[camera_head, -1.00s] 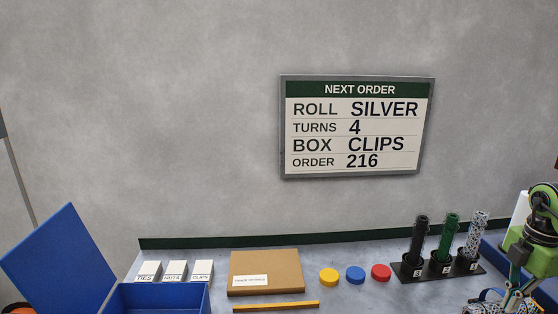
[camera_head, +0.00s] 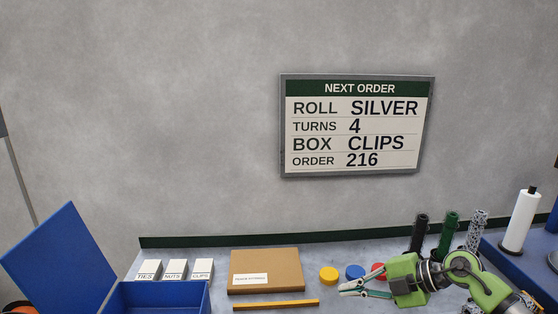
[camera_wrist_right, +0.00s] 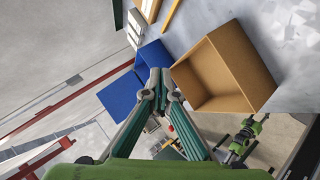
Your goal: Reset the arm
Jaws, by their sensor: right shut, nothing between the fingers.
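My right gripper (camera_head: 346,290) reaches in from the lower right, over the table in front of the coloured discs. Its fingers are together with nothing between them. In the right wrist view its fingertips (camera_wrist_right: 160,82) meet, with a blue box and an open cardboard box beyond. A green and black mechanism (camera_wrist_right: 245,138) at the lower right there looks like part of my left arm; its fingers cannot be made out. The head view does not show my left gripper. The order sign (camera_head: 357,126) reads roll silver, turns 4, box clips, order 216.
Black (camera_head: 419,232), green (camera_head: 449,234) and silver (camera_head: 476,230) rolls stand behind my right arm. Yellow (camera_head: 329,275), blue (camera_head: 355,271) and red (camera_head: 378,269) discs lie nearby. A brown box (camera_head: 266,264), small labelled boxes (camera_head: 176,268) and an open blue box (camera_head: 165,296) are left.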

